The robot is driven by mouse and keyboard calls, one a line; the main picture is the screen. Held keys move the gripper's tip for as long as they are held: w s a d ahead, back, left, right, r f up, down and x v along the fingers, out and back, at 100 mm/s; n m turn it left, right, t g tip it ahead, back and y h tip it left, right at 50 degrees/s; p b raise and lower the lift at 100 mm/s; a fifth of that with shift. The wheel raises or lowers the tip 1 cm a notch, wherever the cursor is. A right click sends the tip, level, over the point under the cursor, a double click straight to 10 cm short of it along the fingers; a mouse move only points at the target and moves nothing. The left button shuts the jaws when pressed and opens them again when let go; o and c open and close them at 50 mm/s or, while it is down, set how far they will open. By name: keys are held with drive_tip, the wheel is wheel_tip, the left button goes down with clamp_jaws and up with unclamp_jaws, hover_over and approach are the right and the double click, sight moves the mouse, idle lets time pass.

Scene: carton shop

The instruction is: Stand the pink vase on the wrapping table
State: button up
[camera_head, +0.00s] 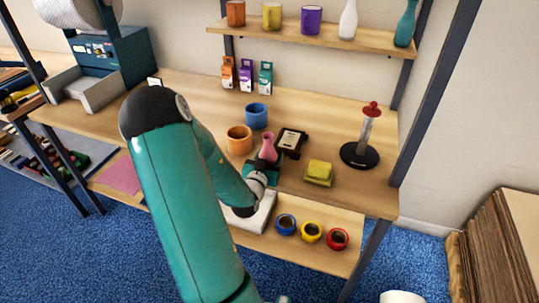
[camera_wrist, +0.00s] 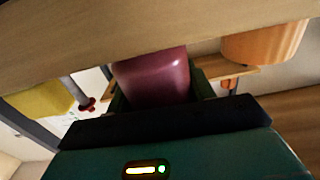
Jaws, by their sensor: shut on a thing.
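The pink vase (camera_head: 268,148) is upright in my gripper (camera_head: 264,163) at the front part of the wrapping table (camera_head: 195,98), between an orange cup and a black-framed device. In the wrist view the vase's glossy body (camera_wrist: 152,75) sits between the dark fingers of my gripper (camera_wrist: 155,98), which are shut on it. I cannot tell whether the vase's base touches the tabletop. My arm hides part of the table's front left.
Near the vase stand an orange cup (camera_head: 239,139), a blue cup (camera_head: 256,115), the black device (camera_head: 292,142), a yellow sponge-like block (camera_head: 319,173) and a red-topped roll holder (camera_head: 361,150). Tape rolls (camera_head: 311,232) lie on the lower shelf.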

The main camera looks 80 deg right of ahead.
drive_tip(key=shift+f, duration=0.15)
drive_tip(key=o, duration=1.2)
drive_tip(key=shift+f, duration=0.1)
